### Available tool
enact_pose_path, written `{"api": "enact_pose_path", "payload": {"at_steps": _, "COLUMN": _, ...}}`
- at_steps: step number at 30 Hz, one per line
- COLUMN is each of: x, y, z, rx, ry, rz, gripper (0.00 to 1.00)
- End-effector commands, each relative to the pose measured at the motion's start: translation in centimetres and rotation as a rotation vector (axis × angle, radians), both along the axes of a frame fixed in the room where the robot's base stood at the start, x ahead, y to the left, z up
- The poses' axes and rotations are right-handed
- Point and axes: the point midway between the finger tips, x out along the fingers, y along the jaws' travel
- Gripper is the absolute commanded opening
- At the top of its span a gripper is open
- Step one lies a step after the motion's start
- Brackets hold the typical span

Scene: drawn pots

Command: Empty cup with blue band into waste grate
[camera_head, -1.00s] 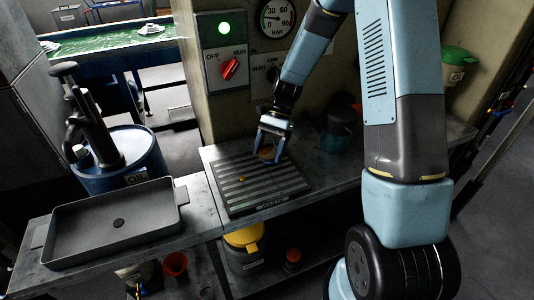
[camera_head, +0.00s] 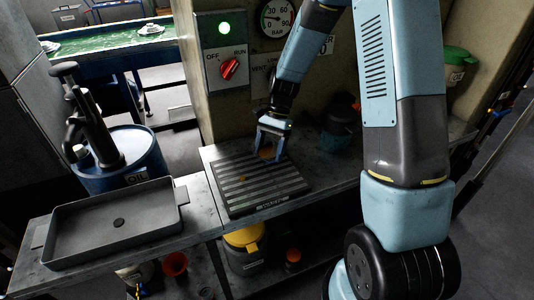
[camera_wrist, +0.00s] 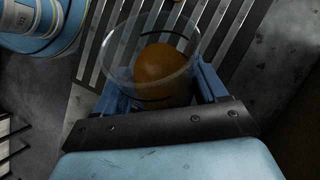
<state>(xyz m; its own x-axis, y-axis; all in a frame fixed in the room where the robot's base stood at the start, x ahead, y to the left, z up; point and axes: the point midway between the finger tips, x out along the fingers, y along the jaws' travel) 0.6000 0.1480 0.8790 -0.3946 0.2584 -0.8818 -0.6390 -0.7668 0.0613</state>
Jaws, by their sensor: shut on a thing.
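My gripper (camera_head: 272,150) is over the back edge of the waste grate (camera_head: 262,193), a dark slatted plate set in the grey bench. It is shut on a clear cup (camera_head: 266,154), small and partly hidden by the fingers in the head view. In the wrist view the cup (camera_wrist: 190,38) sits between the two blue fingers, its round mouth toward the grate slats. A brown-orange mass (camera_wrist: 162,72) shows inside it. A dark band line shows on the cup; I cannot make out its colour. A small orange bit (camera_head: 242,178) lies on the grate.
A grey tray (camera_head: 65,248) with handles lies on the bench at left, before a blue oil drum (camera_head: 150,165) with a pump. A dark container (camera_head: 338,128) stands right of the grate by the wall. A green-lidded bin (camera_head: 458,62) is further right.

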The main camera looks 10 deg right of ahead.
Motion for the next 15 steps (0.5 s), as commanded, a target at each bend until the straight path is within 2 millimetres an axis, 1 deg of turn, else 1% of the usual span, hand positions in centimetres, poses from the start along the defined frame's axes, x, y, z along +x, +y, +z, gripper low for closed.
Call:
{"api": "enact_pose_path", "payload": {"at_steps": 9, "x": 0.02, "y": 0.00, "z": -0.01, "rx": -0.001, "ry": -0.002, "rz": 0.000, "gripper": 0.34}}
{"api": "enact_pose_path", "payload": {"at_steps": 15, "x": 0.08, "y": -0.04, "z": 0.03, "rx": -0.046, "ry": -0.051, "rz": 0.001, "gripper": 0.34}}
